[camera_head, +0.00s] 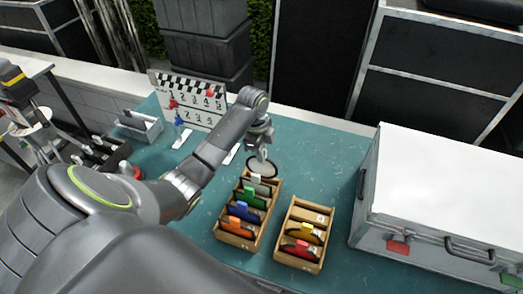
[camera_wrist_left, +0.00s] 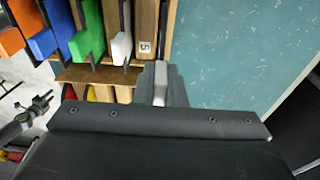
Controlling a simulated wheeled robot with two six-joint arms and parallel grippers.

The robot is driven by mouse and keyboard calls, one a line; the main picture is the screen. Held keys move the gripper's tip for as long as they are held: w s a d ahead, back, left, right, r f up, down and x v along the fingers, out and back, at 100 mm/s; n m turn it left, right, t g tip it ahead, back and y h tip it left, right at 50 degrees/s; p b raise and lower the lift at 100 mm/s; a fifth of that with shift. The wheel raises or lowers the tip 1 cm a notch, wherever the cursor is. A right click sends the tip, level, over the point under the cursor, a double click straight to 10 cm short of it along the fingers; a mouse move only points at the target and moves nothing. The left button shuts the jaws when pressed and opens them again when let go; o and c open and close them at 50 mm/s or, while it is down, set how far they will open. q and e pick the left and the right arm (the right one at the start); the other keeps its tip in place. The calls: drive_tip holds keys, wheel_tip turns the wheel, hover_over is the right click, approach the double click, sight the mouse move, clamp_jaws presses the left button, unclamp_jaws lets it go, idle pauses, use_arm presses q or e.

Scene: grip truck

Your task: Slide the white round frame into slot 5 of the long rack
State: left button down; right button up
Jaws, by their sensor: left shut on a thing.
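My left gripper (camera_head: 262,154) is shut on the grip tab of a pale round frame with a dark rim (camera_head: 261,168), the white round frame. It holds this frame at the far end of the long rack (camera_head: 222,238). I cannot tell how high the frame is over the rack. In the left wrist view the fingers (camera_wrist_left: 160,84) are beside the slot label 5 (camera_wrist_left: 145,47), and no frame shows in that slot. Frames with white (camera_wrist_left: 121,47), green, blue and orange tabs stand in the other slots.
A shorter rack (camera_head: 282,255) with a yellow and a red frame stands right of the long rack. A large silver case (camera_head: 440,185) stands at the right. A clapperboard (camera_head: 190,100) and a grey tray (camera_head: 140,127) are at the back left. Teal table is clear beyond the racks.

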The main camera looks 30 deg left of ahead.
sight(261, 166)
use_arm(q)
drive_tip(key=shift+r+p, duration=0.1)
drive_tip(key=shift+p, duration=0.3)
idle(0.3)
drive_tip(key=shift+f, duration=0.2)
idle(0.4)
drive_tip(key=shift+f, duration=0.45)
drive_tip(key=shift+f, duration=0.2)
idle(0.4)
drive_tip(key=shift+f+b, duration=1.6)
drive_tip(key=shift+f, duration=0.9)
drive_tip(key=c, duration=1.4)
unclamp_jaws()
